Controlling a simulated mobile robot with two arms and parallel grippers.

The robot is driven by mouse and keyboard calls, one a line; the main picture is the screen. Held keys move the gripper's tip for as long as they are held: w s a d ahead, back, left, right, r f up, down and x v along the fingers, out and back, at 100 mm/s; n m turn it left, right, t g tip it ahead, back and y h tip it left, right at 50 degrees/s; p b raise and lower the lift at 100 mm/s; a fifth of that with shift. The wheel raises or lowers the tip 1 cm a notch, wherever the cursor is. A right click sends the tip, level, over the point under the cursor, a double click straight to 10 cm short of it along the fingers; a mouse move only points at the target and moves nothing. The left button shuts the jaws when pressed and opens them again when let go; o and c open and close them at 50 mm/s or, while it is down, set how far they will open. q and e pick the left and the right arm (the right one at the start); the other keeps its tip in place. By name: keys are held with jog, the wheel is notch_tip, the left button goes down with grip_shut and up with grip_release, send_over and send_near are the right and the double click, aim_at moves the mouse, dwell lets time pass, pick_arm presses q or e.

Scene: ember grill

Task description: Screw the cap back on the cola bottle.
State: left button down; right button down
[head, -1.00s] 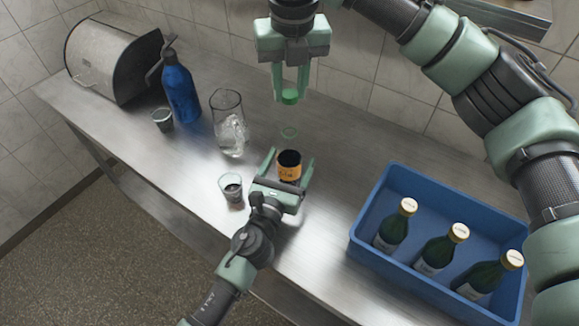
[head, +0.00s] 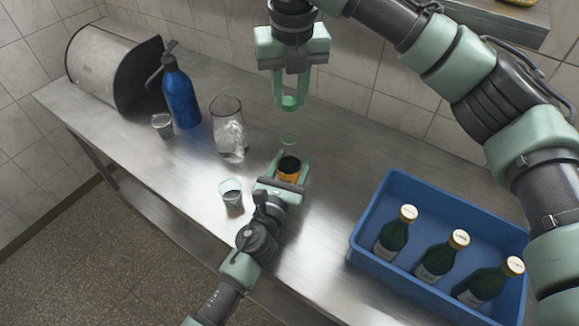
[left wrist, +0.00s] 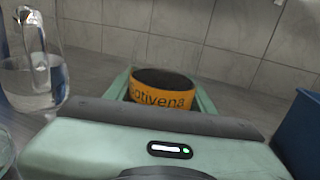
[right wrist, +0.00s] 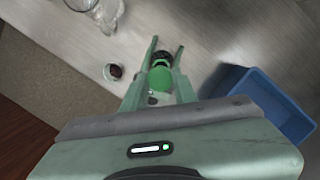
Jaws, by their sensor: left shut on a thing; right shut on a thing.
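The cola bottle (head: 289,168) stands upright on the steel table, with dark contents and an orange label; its label also shows in the left wrist view (left wrist: 160,95). A green ring (head: 288,139) marks its mouth; the clear upper part is hard to see. My left gripper (head: 290,171) is shut around the bottle at the label. My right gripper (head: 290,104) is above the bottle, pointing down, and shut on the green cap (right wrist: 160,80). In the head view the cap is apart from the mouth, with a gap below it.
A small glass (head: 232,197) with dark drink stands close left of the bottle. A glass pitcher (head: 229,130), blue bottle (head: 181,95), cup (head: 162,125) and metal bin (head: 100,62) stand further left. A blue crate (head: 365,222) with three green bottles is at right.

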jog(key=shift+f, duration=2.45)
jog(key=shift+f, duration=0.9)
jog(key=shift+f, duration=0.6)
